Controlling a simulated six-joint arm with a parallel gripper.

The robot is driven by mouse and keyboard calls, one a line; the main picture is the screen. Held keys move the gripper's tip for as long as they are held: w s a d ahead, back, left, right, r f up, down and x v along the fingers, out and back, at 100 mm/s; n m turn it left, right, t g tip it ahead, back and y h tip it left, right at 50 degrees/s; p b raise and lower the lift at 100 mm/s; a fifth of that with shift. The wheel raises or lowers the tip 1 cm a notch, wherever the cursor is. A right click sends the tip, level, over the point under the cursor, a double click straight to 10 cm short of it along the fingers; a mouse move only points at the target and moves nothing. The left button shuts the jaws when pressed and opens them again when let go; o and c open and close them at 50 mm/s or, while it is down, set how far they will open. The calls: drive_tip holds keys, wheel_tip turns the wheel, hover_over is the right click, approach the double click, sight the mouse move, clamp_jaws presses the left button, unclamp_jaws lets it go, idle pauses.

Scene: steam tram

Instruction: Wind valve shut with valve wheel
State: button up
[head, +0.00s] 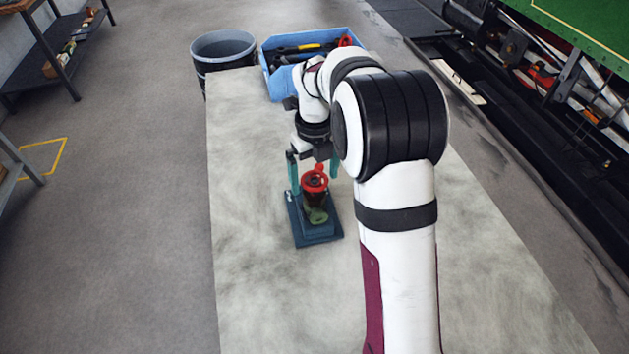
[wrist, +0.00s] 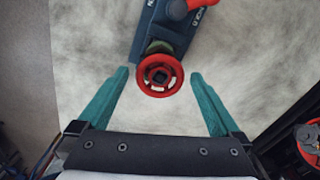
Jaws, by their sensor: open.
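The valve stands on a dark blue base (head: 320,236) on the table, with a greenish body (head: 317,216). Its red valve wheel (head: 314,180) sits on top; in the wrist view the wheel (wrist: 160,75) is a round red ring with a dark square centre. My gripper (head: 312,168) is open over the valve. In the wrist view its two teal fingers (wrist: 160,82) stand to the left and right of the wheel, with a gap on both sides, not touching it. A red part (wrist: 178,8) shows on the base at the top edge of the wrist view.
The pale table (head: 265,290) is clear around the base. A blue crate (head: 268,75) with tools stands at its far end, beside a dark bucket (head: 222,50). A shelf (head: 50,50) is at far left, and green-panelled machinery (head: 590,30) at right.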

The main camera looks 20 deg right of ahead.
drive_tip(key=shift+r, duration=2.5)
drive_tip(key=shift+s+a+r, duration=0.1)
drive_tip(key=shift+s+r, duration=0.1)
drive_tip(key=shift+s, duration=0.1)
drive_tip(key=s+a+n+y, duration=0.1)
drive_tip(key=s+a+n, duration=0.2)
drive_tip(key=s+n, duration=1)
drive_tip(key=s+a+r+n, duration=0.1)
drive_tip(key=s+a+n, duration=0.1)
drive_tip(key=s+n, duration=1.2)
drive_tip(key=s, duration=0.3)
drive_tip(key=shift+s+a+y, duration=0.3)
drive_tip(key=shift+a+y, duration=0.1)
